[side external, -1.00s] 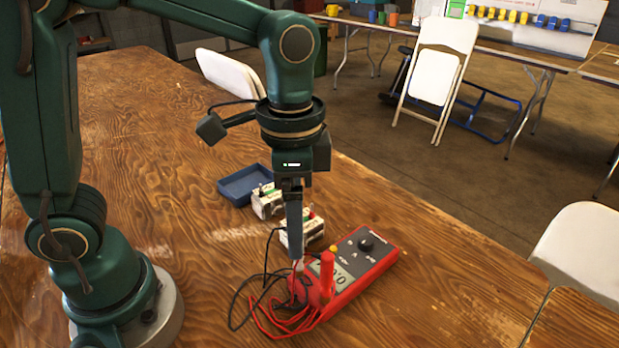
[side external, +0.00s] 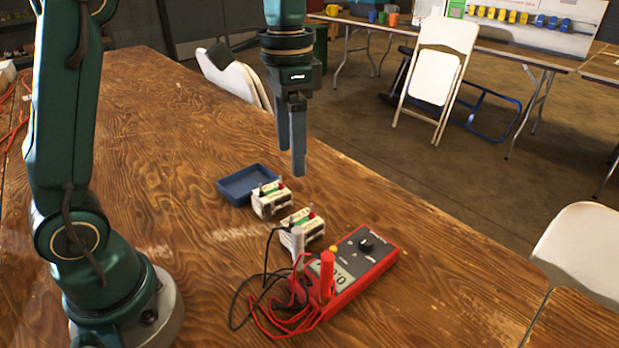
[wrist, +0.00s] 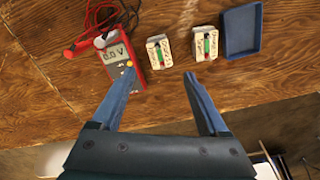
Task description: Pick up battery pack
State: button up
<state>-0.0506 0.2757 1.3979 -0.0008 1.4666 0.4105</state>
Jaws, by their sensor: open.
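Two white battery packs, each with a green-marked top, stand on the wooden table. One battery pack (side external: 302,230) is close to the multimeter; it also shows in the wrist view (wrist: 159,52). The other battery pack (side external: 270,201) is beside the blue tray, and it shows in the wrist view too (wrist: 206,43). My gripper (side external: 292,150) is open and empty, raised above and behind the packs. In the wrist view its two fingers (wrist: 158,85) are spread apart with nothing between them.
A red multimeter (side external: 372,268) with red and black leads lies at the front; its display shows in the wrist view (wrist: 116,57). An empty blue tray (side external: 236,198) is behind the packs. The table's right edge is near. Bare wood (side external: 140,150) lies to the left.

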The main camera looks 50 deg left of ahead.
aim_at(272, 191)
jog(key=w+a+n, duration=0.2)
jog(key=a+n, duration=0.1)
jog(key=a, duration=0.7)
notch_tip(272, 191, down, 16)
jog(key=shift+w+f, duration=0.1)
grip_shut()
